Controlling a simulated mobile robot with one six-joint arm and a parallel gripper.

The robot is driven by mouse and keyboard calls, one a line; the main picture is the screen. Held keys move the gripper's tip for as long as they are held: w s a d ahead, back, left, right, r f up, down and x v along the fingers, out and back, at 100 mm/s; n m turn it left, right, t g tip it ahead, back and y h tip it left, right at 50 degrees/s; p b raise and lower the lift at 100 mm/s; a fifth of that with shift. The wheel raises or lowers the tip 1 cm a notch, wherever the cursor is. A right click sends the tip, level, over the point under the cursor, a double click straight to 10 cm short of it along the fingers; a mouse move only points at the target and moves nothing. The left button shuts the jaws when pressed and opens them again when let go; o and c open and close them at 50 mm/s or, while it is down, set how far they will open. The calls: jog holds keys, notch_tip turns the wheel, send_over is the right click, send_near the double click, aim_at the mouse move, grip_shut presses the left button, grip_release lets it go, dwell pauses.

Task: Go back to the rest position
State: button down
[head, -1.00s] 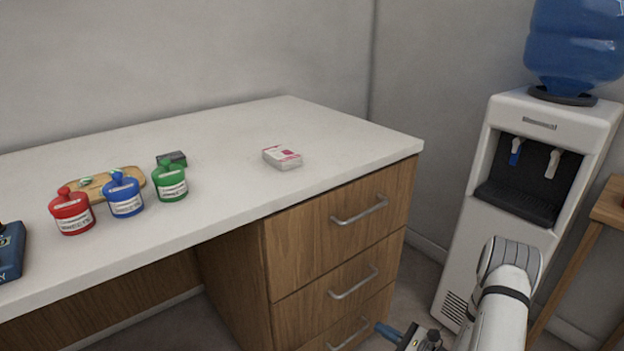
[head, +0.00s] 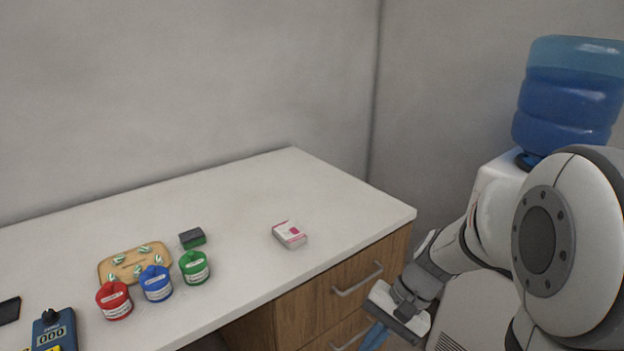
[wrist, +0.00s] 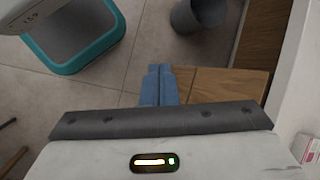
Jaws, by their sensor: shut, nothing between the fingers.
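My gripper (head: 374,338) hangs in front of the counter's drawers, low at the right of the head view. Its blue fingers are shut together with nothing between them. They also show in the wrist view (wrist: 160,84), pointing away over the floor and the wooden drawer fronts (wrist: 222,85). My arm reaches down to it from the right side of the head view.
The white counter (head: 240,205) bears red (head: 114,300), blue (head: 156,284) and green (head: 195,267) jars, a wooden board (head: 108,268) and a pink-and-white box (head: 289,235). A water cooler (head: 565,95) stands right. A teal-rimmed bin (wrist: 75,62) and grey bin (wrist: 186,16) stand on the floor.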

jog(key=s+d+r+n+t+h+p, duration=0.2)
jog(key=r+h+p, duration=0.1)
jog(key=r, duration=0.5)
jog(key=s+d+r+n+t+h+p, duration=0.2)
jog(key=s+r+n+h+p, duration=0.1)
jog(key=r, duration=0.5)
jog(key=shift+s+r+t+p, duration=0.15)
jog(key=shift+s+t+p, duration=0.2)
jog(key=shift+p, duration=0.55)
jog(key=shift+d, duration=0.1)
